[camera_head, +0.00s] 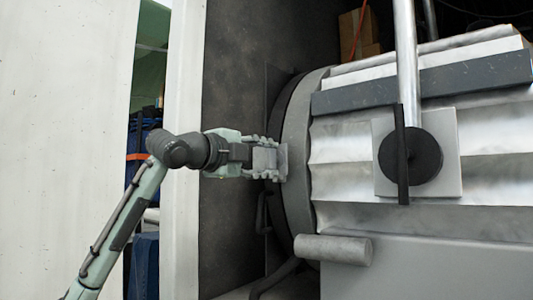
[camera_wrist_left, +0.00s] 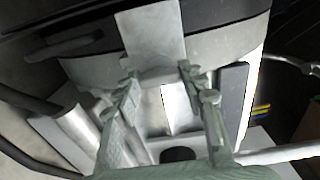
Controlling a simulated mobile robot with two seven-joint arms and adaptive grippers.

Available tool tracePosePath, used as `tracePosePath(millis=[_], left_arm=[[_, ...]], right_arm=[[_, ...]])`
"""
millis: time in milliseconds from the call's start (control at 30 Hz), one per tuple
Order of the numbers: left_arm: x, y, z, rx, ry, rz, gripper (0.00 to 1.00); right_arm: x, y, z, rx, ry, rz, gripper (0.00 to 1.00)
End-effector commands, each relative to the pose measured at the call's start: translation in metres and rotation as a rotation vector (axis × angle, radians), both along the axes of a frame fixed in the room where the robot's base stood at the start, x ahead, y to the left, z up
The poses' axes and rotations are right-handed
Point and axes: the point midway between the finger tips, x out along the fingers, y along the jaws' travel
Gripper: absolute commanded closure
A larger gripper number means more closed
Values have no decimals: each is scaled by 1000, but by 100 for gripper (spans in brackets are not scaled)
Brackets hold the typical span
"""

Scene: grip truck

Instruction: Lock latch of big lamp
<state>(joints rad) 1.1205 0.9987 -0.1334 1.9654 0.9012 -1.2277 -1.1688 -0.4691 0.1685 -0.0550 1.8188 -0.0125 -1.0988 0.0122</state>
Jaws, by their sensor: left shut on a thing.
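The big lamp (camera_head: 345,145) is a large silver ribbed drum with a grey ring (camera_head: 296,130) at its left end. Its latch (camera_head: 283,160) is a small light grey plate at that ring. In the left wrist view the latch (camera_wrist_left: 152,35) is a pale flat plate standing out over the ring (camera_wrist_left: 215,45). My left gripper (camera_head: 268,160) reaches in from the left and is shut on the latch. In the left wrist view its fingers (camera_wrist_left: 158,73) stand on either side of the latch's lower part. My right gripper is in neither view.
A white door edge (camera_head: 185,200) stands close behind my left arm. A metal pole (camera_head: 407,55) with a round black knob (camera_head: 410,155) is on the lamp's side. A grey cylinder (camera_head: 333,249) sticks out below the ring. A cardboard box (camera_head: 358,35) is behind.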

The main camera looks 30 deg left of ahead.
Motion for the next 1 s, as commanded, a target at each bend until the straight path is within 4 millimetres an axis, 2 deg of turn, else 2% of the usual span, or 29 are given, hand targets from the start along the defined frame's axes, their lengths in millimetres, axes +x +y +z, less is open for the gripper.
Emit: tracePosePath(millis=[500,533,700,1000], left_arm=[[0,4,1,26,-3,11,88],[0,5,1,26,-3,12,58],[0,4,1,25,-3,9,38],[-1,2,1,25,-4,6,38]], right_arm=[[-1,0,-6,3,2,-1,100],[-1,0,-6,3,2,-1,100],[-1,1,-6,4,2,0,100],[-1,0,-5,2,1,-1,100]])
